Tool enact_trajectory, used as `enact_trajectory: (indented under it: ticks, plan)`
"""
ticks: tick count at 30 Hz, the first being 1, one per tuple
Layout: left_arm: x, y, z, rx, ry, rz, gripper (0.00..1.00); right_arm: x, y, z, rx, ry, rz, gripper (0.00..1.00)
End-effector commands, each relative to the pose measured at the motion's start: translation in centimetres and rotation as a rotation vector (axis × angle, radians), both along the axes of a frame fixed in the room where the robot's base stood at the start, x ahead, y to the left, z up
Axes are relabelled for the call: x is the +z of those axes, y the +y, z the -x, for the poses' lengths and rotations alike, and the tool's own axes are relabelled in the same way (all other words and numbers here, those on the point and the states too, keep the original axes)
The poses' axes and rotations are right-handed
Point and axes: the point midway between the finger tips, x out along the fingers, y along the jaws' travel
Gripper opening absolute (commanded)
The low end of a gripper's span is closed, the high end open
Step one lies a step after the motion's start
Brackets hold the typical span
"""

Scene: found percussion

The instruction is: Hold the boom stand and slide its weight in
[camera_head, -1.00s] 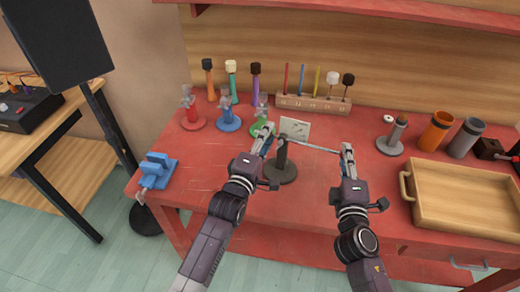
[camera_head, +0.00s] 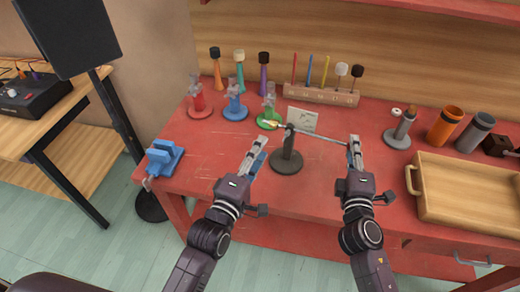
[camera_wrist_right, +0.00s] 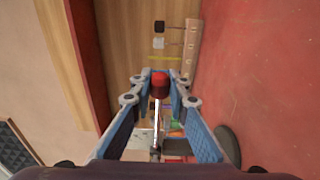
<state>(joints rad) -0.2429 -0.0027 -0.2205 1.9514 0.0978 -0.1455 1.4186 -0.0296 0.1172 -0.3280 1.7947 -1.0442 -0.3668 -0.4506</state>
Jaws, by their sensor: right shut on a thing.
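The boom stand has a round dark base (camera_head: 286,162), an upright post and a thin boom (camera_head: 318,136) that runs across it. A brass-coloured piece (camera_head: 270,124) is at the boom's left end. My right gripper (camera_head: 354,146) is shut at the boom's right end. In the right wrist view a red cylindrical piece (camera_wrist_right: 160,85), apparently the weight, sits between its fingertips on the shiny rod. My left gripper (camera_head: 259,146) appears open and empty, just left of the post and apart from the stand.
Red, blue and green stands (camera_head: 235,108) are behind to the left, with a rack (camera_head: 320,95) of sticks and mallets at the back. A white card (camera_head: 302,119) stands just behind the boom. A wooden tray (camera_head: 465,190) lies right, a blue clamp (camera_head: 163,158) at the left edge.

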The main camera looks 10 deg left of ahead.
Motion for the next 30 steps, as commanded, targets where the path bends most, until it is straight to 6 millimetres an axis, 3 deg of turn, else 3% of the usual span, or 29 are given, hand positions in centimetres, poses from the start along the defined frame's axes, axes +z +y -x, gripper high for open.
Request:
enact_trajectory:
  ticks: [2,3,8,20,30]
  plan:
    - [0.0,0.0,0.0,0.000,0.000,0.000,0.35,0.0,-0.1,0.0,-0.002,0.000,0.001,0.00]
    - [0.0,0.0,0.0,0.000,0.000,0.000,0.35,0.0,-0.1,0.0,-0.002,0.000,0.001,0.20]
    - [0.0,0.0,0.0,0.000,0.000,0.000,0.35,0.0,-0.1,0.0,-0.001,0.000,0.001,0.36]
    - [0.0,0.0,0.0,0.000,0.000,0.001,0.35,-0.1,0.0,0.9,0.000,0.002,-0.001,0.36]
    - [0.0,0.0,0.0,0.000,0.000,0.001,0.35,-0.2,-0.1,7.2,-0.001,0.004,-0.003,0.36]
